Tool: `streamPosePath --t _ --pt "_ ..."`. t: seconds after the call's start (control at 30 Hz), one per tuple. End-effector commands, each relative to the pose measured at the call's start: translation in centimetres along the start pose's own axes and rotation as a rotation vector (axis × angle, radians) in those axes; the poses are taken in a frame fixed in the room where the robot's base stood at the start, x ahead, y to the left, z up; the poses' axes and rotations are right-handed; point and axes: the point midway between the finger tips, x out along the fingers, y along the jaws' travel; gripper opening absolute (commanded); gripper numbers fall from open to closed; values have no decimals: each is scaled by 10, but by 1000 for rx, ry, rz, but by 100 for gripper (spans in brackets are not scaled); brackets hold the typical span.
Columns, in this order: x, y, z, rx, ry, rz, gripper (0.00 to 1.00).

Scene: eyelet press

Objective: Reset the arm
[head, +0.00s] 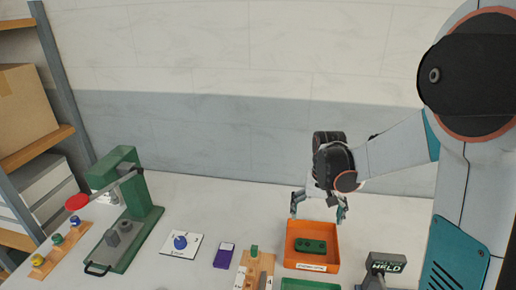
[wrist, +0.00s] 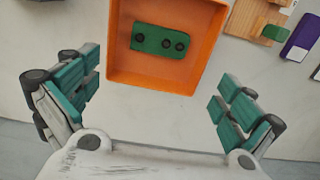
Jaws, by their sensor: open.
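My gripper (head: 319,207) is open and empty, hanging over the back edge of an orange tray (head: 334,262). In the wrist view the two teal fingers of my gripper (wrist: 158,100) are wide apart, with bare table between them. The orange tray (wrist: 115,50) lies just beyond the fingers there. A green block with several dark round spots (head: 310,246) lies inside the tray; it also shows in the wrist view (wrist: 150,38). My arm reaches in from the right in the head view.
A green press (head: 128,205) with a red-knobbed lever (head: 77,202) stands at left. A white card with a blue knob (head: 181,241), a purple item (head: 224,256), a wooden board (head: 259,266) and a dark "HELD" sign (head: 386,264) are on the table. The back wall side is clear.

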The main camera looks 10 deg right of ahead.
Motion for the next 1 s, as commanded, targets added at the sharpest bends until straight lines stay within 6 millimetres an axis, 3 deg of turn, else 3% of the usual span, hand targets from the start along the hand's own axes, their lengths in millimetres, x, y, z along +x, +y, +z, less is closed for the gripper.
streamPosePath --t 0.27,0.6,1.0 --pt "-30 -9 20 -40 63 -13 100" --pt "-86 -26 74 -140 227 -48 100" --pt "-120 -37 147 -261 427 -96 100"
